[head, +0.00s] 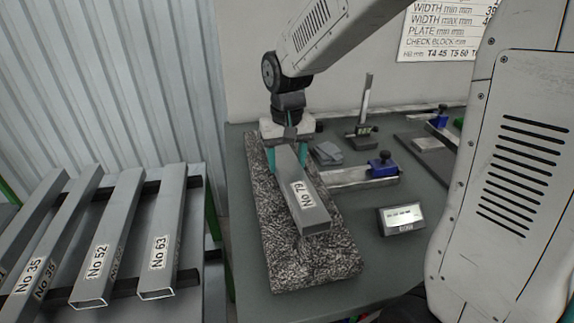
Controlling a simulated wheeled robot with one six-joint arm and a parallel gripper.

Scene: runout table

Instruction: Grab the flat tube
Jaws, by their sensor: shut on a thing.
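The flat tube (312,212), a grey rectangular metal tube with a white "No 79" label, is over a speckled granite-like slab (285,265) on the table. I cannot tell whether it touches the slab. My gripper (288,160) is shut on the tube's far part, with a teal finger on each side of it. The tube's near open end points toward the camera. Its far end is hidden under my gripper.
Tubes labelled No 35, No 52 (104,240) and No 63 (163,235) lie on a rack at left. A small display box (401,219), a blue-topped fixture (382,165) and an upright gauge (364,115) stand right of the slab on the table (350,255).

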